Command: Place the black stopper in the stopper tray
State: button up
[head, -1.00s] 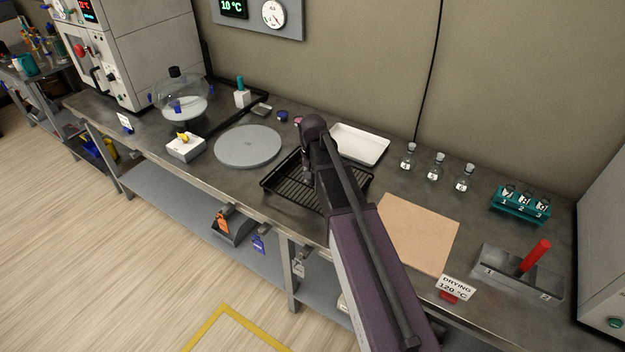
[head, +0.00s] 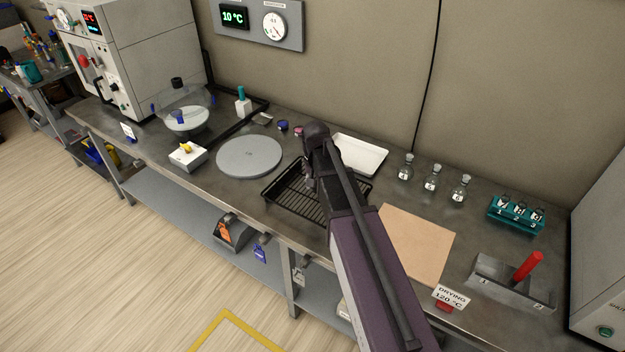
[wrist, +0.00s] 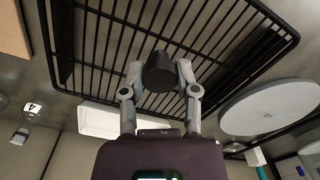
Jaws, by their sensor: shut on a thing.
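The black stopper (wrist: 159,70) sits between the two fingers of my gripper (wrist: 159,80) in the wrist view. The gripper is shut on it, over the black wire rack (wrist: 100,50). In the head view my gripper (head: 309,180) is above the same rack (head: 285,193), and my arm hides the stopper. A shallow white tray (head: 366,157) lies behind the rack, partly covered by my arm; it also shows in the wrist view (wrist: 95,122). No label shows whether it is the stopper tray.
A grey round plate (head: 249,157) lies left of the rack. A tan board (head: 415,245) lies to the right. Three small flasks (head: 432,178) stand behind it, near a teal rack (head: 515,216). A large glass vessel (head: 187,119) stands at the back left.

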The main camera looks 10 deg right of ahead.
jog(key=s, duration=0.4)
jog(key=s+d+r, duration=0.1)
jog(key=s, duration=0.4)
jog(key=s+d+p, duration=0.1)
jog(key=s, duration=0.4)
jog(key=shift+d+r, duration=0.15)
jog(key=shift+d, duration=0.05)
jog(key=shift+w+a, duration=0.1)
